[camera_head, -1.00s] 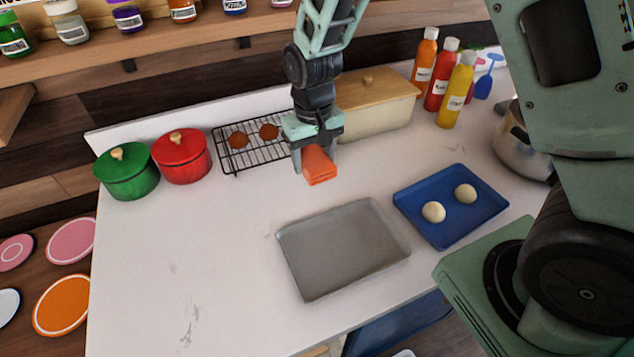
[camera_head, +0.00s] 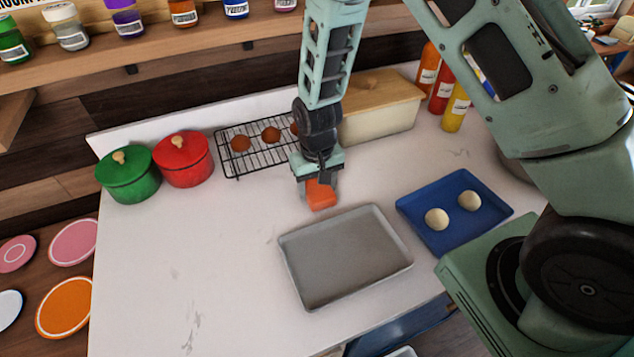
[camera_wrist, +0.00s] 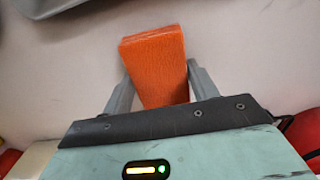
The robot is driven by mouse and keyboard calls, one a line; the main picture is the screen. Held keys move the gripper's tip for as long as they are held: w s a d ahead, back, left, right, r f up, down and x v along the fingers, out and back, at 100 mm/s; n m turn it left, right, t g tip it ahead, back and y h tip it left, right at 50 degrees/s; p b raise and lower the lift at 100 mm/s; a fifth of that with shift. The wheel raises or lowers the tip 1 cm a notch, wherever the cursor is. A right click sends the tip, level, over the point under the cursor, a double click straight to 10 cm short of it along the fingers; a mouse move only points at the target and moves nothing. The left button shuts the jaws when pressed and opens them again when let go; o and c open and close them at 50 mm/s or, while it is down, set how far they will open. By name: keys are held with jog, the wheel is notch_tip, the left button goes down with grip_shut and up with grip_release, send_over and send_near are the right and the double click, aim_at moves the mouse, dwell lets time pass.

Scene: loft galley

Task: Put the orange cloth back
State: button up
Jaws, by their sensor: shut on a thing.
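The orange cloth (camera_head: 321,195) is a folded block between the fingers of my gripper (camera_head: 319,186). In the wrist view the orange cloth (camera_wrist: 157,65) sits between the two grey fingertips of my gripper (camera_wrist: 158,82), which is shut on it. It is over the white counter, just behind the back edge of the grey tray. I cannot tell whether its lower end touches the counter.
The grey tray (camera_head: 345,262) lies empty in front. A blue tray (camera_head: 440,237) with two pale balls is right of it. A wire rack (camera_head: 238,167) with brown rounds, a cream bin (camera_head: 380,122), a red pot (camera_head: 184,162) and a green pot (camera_head: 128,177) stand behind. The left counter is clear.

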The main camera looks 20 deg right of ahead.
aim_at(317, 186)
jog(key=shift+f, duration=0.1)
jog(key=shift+f, duration=0.1)
jog(key=o, duration=0.9)
notch_tip(317, 186, up, 12)
jog(key=b, duration=0.3)
jog(key=s+a+r+n, duration=0.2)
jog(key=s+r, duration=0.1)
jog(key=s, duration=0.5)
jog(key=s+a+r+n, duration=0.2)
jog(key=s+r+n, duration=0.1)
jog(key=s, duration=0.5)
jog(key=s+a+r+n, duration=0.2)
jog(key=s, duration=0.6)
jog(key=shift+a+r+n+y, duration=0.15)
jog(key=shift+r+n+y, duration=0.15)
jog(key=shift+r+n, duration=0.1)
